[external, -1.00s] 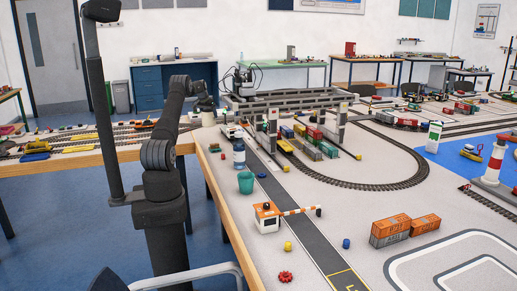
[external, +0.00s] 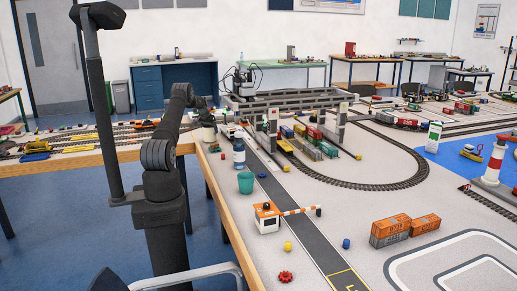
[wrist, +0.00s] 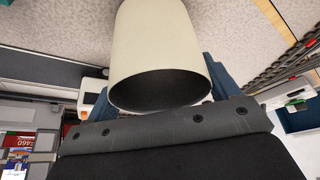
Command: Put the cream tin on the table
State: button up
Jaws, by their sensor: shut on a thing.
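The cream tin (wrist: 160,40) fills the top middle of the wrist view, with its dark open end towards the camera. My gripper (wrist: 160,84) is shut on it, one blue finger at each side of the tin. In the external view my gripper (external: 207,116) is at the near left part of the table, and the tin (external: 209,134) shows small and pale below it, beside the road. The table (external: 232,211) has a speckled light top with a wooden edge. I cannot tell whether the tin touches it.
A blue and white jar (external: 239,153) and a green cup (external: 245,183) stand just in front of the tin. A gate hut (external: 267,218) is nearer. Gantry cranes (external: 272,128) and rail tracks lie to the right. The table's left edge is close.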

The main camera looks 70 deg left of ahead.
jog(key=shift+f, duration=0.2)
jog(key=o, duration=1)
jog(key=shift+f, duration=0.1)
jog(key=shift+o, duration=0.2)
jog(key=v, duration=1.2)
jog(key=shift+r, duration=0.2)
